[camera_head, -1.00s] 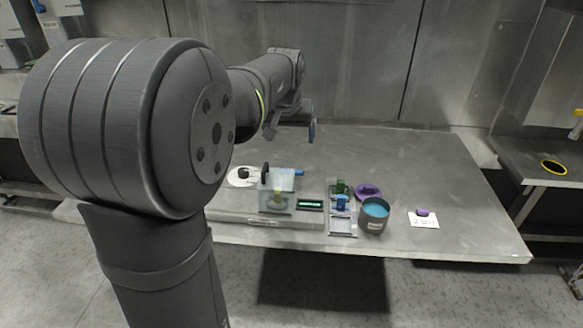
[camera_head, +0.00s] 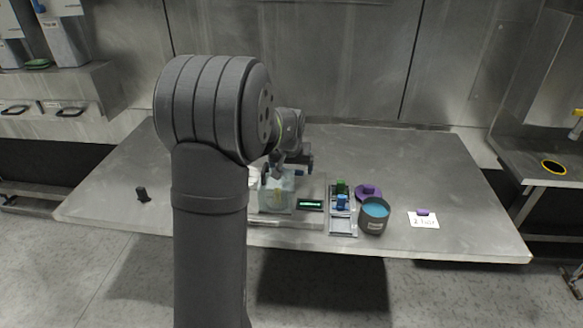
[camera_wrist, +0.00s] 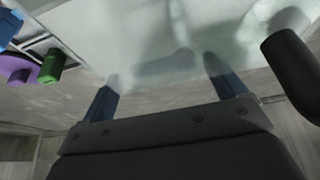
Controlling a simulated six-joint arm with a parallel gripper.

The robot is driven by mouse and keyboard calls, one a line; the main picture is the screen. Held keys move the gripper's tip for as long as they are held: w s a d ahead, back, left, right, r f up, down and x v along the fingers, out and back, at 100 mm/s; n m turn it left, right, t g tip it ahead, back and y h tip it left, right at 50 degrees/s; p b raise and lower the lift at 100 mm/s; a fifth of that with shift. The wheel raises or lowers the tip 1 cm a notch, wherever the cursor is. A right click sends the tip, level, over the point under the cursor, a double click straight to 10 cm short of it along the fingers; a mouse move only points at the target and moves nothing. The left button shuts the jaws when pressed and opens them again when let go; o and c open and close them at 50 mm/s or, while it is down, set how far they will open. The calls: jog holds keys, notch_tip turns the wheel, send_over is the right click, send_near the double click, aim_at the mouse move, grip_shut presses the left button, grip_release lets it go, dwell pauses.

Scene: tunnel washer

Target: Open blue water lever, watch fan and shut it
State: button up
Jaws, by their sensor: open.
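A pale translucent box (camera_head: 276,196) stands on the table's work area; it also fills the upper part of the wrist view (camera_wrist: 130,30), with blurred dark shapes behind its surface. My gripper (camera_head: 288,172) is open and empty, low at the back of the box. Its two blue fingertips (camera_wrist: 162,76) reach over the box's edge in the wrist view. A dark rounded handle (camera_wrist: 290,68) stands just right of the fingers in that view. The blue water lever is not clearly visible and seems hidden behind my gripper. I cannot make out the fan.
A small display (camera_head: 310,204) is right of the box. A tray (camera_head: 342,224) holds green (camera_head: 341,187) and blue (camera_head: 342,203) pieces. A purple lidded dish (camera_head: 368,192), a blue-topped tin (camera_head: 374,213) and a card (camera_head: 424,221) lie further right. A black piece (camera_head: 142,194) stands left.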

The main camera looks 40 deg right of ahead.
jog(key=shift+f, duration=0.1)
jog(key=c, duration=1)
